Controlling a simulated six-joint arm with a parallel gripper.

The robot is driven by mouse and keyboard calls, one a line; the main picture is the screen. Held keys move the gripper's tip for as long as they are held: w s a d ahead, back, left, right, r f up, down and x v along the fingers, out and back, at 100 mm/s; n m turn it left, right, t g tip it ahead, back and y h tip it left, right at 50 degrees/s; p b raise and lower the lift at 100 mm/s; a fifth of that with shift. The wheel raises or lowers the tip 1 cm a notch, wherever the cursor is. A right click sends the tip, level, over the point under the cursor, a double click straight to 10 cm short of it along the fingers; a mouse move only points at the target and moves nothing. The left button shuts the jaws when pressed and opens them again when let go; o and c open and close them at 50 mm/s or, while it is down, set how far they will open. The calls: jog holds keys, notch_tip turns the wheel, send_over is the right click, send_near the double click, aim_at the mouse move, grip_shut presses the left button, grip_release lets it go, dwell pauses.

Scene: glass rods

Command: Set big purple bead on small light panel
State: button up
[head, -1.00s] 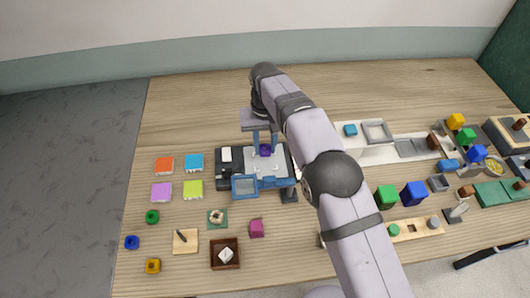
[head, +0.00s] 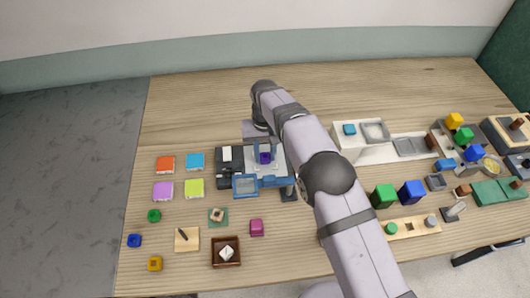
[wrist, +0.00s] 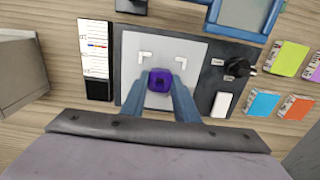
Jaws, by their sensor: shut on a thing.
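The big purple bead (head: 265,158) is between the two blue-grey fingers of my gripper (head: 266,152). In the wrist view the bead (wrist: 159,79) shows a dark hole in its face, and my gripper (wrist: 161,88) is shut on its sides. The small light panel (wrist: 160,41) is a pale grey square with white corner marks in a dark housing. The bead is over the panel's middle, between the corner marks. It is low, but I cannot tell whether it touches the surface. The panel (head: 279,171) is partly hidden by the fingers in the head view.
A blue-framed tray (head: 246,185) adjoins the panel's near side. A black knob (wrist: 238,67) and a white block (wrist: 222,104) stand beside it. White trays (head: 360,135) stand right.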

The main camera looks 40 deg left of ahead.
jog(key=o, duration=1)
jog(key=shift+f, duration=0.1)
jog(key=shift+r+b, duration=0.75)
jog(key=shift+r, duration=5.45)
